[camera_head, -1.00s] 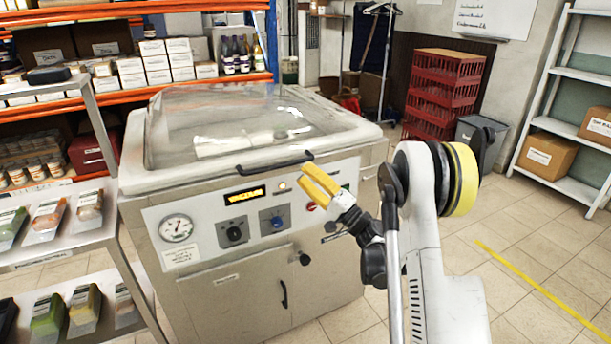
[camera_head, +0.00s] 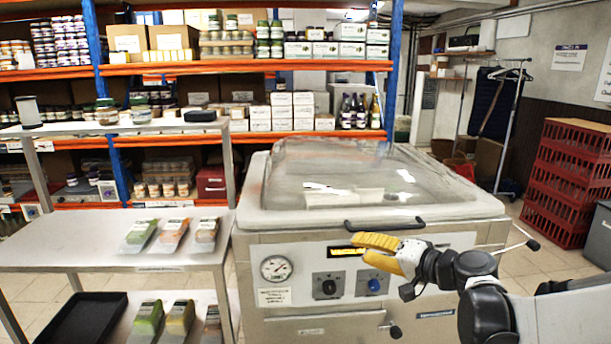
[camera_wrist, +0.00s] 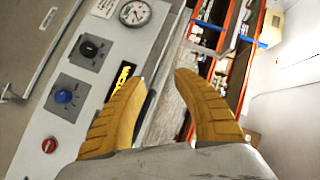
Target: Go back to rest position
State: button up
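My gripper (camera_head: 366,250) has yellow fingers and is in front of the vacuum machine's (camera_head: 466,241) control panel, just below its black lid handle (camera_head: 384,225). In the wrist view the two fingers of my gripper (camera_wrist: 162,82) stand apart with nothing between them. The machine's clear domed lid (camera_head: 340,170) is down, and a pale item shows under it. The panel carries a gauge (camera_head: 276,268), a black knob (camera_head: 328,286), a blue knob (camera_head: 373,285) and a lit display partly covered by my fingers.
A metal shelf cart (camera_head: 75,250) with packed food trays stands left of the machine. Orange racks (camera_head: 240,66) with boxes and jars fill the back. Red crates (camera_head: 565,185) and a grey bin (camera_head: 560,222) stand at the right, with open floor in front.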

jog(key=s+a+f+n+g+h, duration=0.1)
jog(key=s+g+h, duration=0.1)
jog(key=s, duration=0.6)
jog(key=s+a+f+n+g+h, duration=0.1)
jog(key=s+f+n+h, duration=0.15)
jog(key=s, duration=0.55)
jog(key=s+d+f+n+g+h, duration=0.1)
jog(key=s+d+h, duration=0.4)
jog(key=s, duration=0.7)
jog(key=shift+d+f, duration=0.7)
jog(key=shift+d, duration=0.2)
dwell(4.3)
